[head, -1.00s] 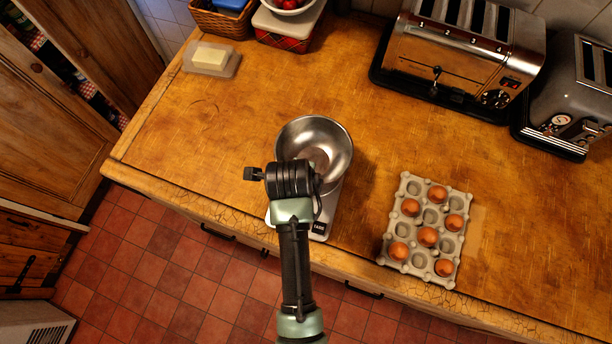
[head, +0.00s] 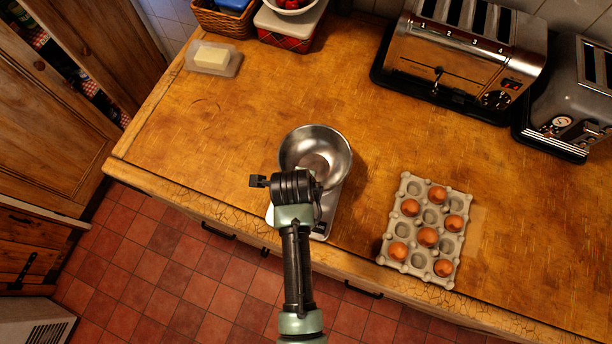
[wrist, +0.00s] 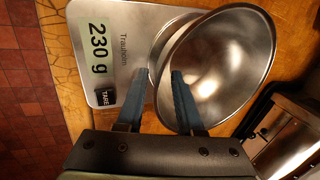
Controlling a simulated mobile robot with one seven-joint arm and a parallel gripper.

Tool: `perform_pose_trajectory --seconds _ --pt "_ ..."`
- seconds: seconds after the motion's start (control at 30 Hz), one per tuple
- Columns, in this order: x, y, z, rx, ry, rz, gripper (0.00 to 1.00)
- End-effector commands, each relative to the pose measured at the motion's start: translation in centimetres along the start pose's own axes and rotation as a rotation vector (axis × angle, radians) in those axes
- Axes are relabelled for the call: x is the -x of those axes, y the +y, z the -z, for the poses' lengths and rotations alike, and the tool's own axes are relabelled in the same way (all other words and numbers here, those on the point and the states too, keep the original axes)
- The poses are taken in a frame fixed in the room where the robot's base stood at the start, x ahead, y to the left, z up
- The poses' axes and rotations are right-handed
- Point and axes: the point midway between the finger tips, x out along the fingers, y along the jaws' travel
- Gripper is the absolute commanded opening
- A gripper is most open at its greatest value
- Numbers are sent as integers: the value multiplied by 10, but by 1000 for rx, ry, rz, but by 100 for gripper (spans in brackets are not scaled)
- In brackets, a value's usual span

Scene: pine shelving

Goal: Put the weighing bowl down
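The weighing bowl (head: 322,147) is a shiny, empty steel bowl over the far end of a white kitchen scale (head: 329,208). My gripper (head: 297,180) reaches it from the near side and hides part of its rim in the head view. In the wrist view my gripper (wrist: 160,72) has one blue finger outside the bowl (wrist: 232,75) and one inside, with the near wall pinched between them. The scale (wrist: 122,18) reads 230 g there. I cannot tell whether the bowl's underside touches the scale.
An egg tray (head: 392,222) with several brown eggs lies to the right. Toasters (head: 455,60) stand at the back right. A butter dish (head: 228,70) and a wicker basket (head: 222,22) are at the back left. The wooden worktop (head: 180,130) is clear left of the bowl.

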Motion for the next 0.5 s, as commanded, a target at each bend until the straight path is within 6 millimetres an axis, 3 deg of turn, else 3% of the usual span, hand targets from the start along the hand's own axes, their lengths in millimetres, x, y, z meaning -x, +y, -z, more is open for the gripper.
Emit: perform_pose_trajectory --seconds 0.27,0.5 --pt "8 -2 0 0 0 2 36" --pt "46 -2 0 -1 -1 4 36"
